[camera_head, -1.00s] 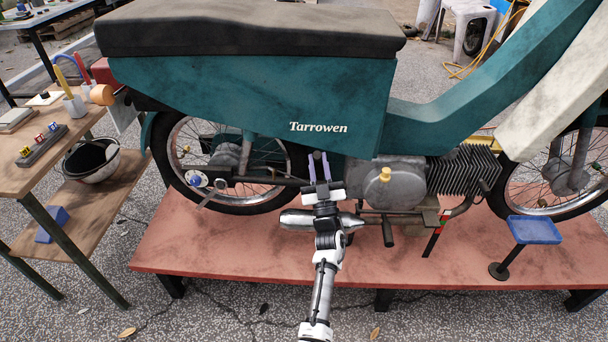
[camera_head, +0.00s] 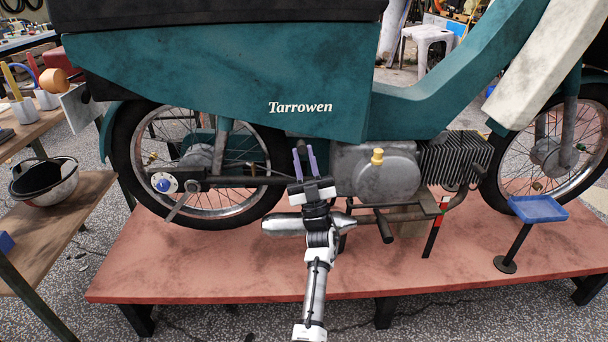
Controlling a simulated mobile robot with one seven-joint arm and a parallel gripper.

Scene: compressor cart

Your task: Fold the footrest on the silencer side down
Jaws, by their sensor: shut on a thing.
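The moped's silencer (camera_head: 288,224) is a silver cylinder low on the near side. My gripper (camera_head: 305,150) is above it, left of the engine, its two purple fingers pointing up. The fingers are shut on a dark, upright piece (camera_head: 301,144) that looks like the folded-up footrest. Its lower part and pivot are hidden behind my gripper and wrist. A black rubber peg (camera_head: 384,226) sticks out toward me, low below the engine (camera_head: 374,175).
The moped stands on a red platform (camera_head: 200,274). A blue tray on a black stand (camera_head: 538,208) is at the right. A wooden bench with a shelf (camera_head: 95,192) holding a helmet (camera_head: 45,182) is at the left. The platform front is mostly clear.

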